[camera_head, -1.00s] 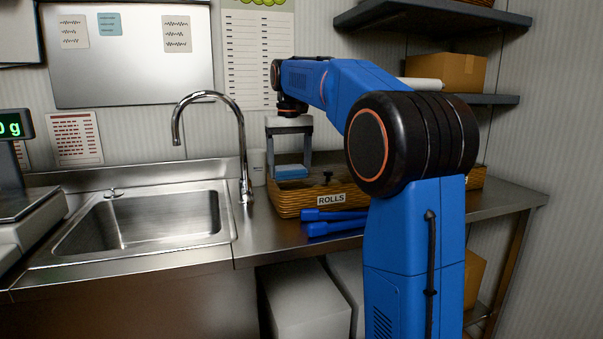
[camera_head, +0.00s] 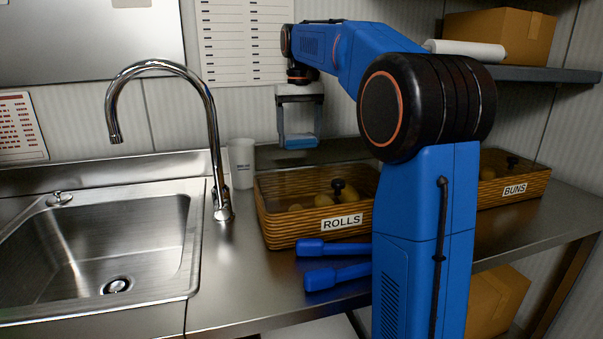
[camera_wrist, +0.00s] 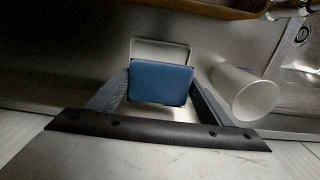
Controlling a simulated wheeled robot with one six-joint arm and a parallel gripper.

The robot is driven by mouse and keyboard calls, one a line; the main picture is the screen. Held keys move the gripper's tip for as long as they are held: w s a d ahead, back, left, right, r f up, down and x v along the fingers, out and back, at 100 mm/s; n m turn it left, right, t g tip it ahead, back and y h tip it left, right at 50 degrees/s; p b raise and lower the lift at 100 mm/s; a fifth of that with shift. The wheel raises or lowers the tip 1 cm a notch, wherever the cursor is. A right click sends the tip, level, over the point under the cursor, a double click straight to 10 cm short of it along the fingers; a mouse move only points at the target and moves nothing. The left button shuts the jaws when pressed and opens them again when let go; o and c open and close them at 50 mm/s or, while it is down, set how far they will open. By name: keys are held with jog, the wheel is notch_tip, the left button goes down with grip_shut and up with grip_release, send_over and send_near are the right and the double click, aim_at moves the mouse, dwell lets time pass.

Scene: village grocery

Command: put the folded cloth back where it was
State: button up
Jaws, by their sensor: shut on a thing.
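The folded cloth (camera_head: 299,142) is a flat blue block held between the fingers of my gripper (camera_head: 299,138). It hangs in the air behind the ROLLS basket (camera_head: 320,243), near the back wall. In the wrist view the cloth (camera_wrist: 160,84) sits between the two fingers of my gripper (camera_wrist: 161,92). A pale, shallow rectangular thing (camera_wrist: 160,50) shows partly beneath and beyond the cloth; the cloth hides the rest of it. I cannot tell the cloth's height above the counter exactly.
A white cup (camera_head: 241,163) stands left of the basket; it is close to my right finger in the wrist view (camera_wrist: 243,93). The tap (camera_head: 216,150) and sink (camera_head: 110,250) are farther left. Blue tongs (camera_head: 335,262) lie before the basket. A BUNS basket (camera_head: 513,187) is at right.

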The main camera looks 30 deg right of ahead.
jog(key=shift+w+d+f, duration=0.1)
jog(key=shift+w, duration=0.05)
jog(key=shift+f, duration=4.9)
jog(key=shift+f, duration=0.15)
jog(key=o, duration=0.7)
jog(key=shift+o, duration=0.2)
notch_tip(320, 180, up, 12)
jog(key=shift+r, duration=0.15)
